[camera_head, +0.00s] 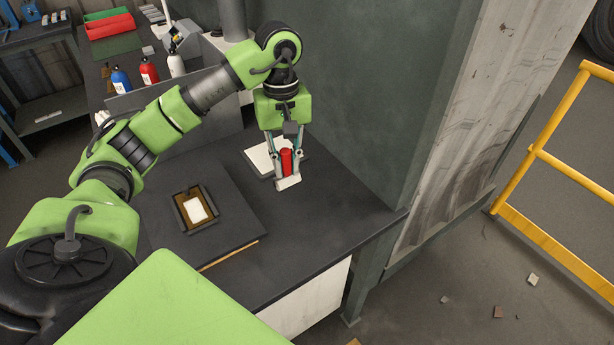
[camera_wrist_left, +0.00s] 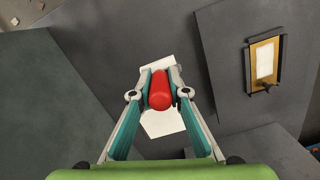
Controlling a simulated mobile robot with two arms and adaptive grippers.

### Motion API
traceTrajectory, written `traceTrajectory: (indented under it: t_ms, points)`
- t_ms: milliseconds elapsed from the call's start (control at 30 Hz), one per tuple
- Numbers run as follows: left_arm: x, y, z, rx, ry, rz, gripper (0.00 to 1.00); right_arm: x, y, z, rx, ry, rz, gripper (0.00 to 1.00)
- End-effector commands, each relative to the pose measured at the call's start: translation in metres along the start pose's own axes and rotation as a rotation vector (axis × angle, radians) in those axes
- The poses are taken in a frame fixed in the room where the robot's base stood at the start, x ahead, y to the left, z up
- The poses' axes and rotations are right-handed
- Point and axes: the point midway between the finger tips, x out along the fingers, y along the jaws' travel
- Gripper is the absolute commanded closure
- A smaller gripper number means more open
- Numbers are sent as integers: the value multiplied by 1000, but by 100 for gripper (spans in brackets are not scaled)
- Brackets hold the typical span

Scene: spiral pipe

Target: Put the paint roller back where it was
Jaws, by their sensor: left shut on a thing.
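My left gripper (camera_head: 287,170) points down over the far part of the dark table (camera_head: 330,205). It is shut on an upright red cylinder (camera_head: 286,160), which looks like the paint roller's handle. In the left wrist view the red cylinder (camera_wrist_left: 159,90) sits between the two fingers (camera_wrist_left: 160,95). A white piece (camera_head: 288,183) shows just below the fingertips; I cannot tell whether it is the roller's head. A white flat plate (camera_head: 258,160) lies on the table behind the gripper. My right gripper is not in view.
A dark square board (camera_head: 228,232) holds a small brown-and-white tray (camera_head: 197,209) left of the gripper. A wooden stick (camera_head: 229,255) lies at its front edge. A green-grey wall (camera_head: 375,95) rises close behind and right. Several bottles (camera_head: 149,70) stand at the back left.

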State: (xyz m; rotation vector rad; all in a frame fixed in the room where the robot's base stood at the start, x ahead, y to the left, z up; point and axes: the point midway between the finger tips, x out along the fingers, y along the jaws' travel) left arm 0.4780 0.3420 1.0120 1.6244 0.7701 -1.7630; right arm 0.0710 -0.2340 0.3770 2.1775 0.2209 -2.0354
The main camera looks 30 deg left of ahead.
Motion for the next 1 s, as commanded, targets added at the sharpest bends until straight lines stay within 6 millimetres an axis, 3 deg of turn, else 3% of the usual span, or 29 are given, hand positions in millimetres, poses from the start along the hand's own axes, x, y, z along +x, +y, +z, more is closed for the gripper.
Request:
traceTrajectory:
  t_ms: [133, 300, 433, 700, 1000]
  points:
    - [24, 25, -9, 0, -4, 0, 100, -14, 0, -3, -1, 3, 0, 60]
    - [46, 42, -18, 0, -1, 1, 100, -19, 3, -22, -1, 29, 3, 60]
    - [54, 47, -21, -1, 0, 1, 100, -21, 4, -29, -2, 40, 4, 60]
    - [84, 50, -24, -1, -1, -1, 100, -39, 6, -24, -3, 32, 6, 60]
    - [89, 50, -25, 0, 2, 2, 100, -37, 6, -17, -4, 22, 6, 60]
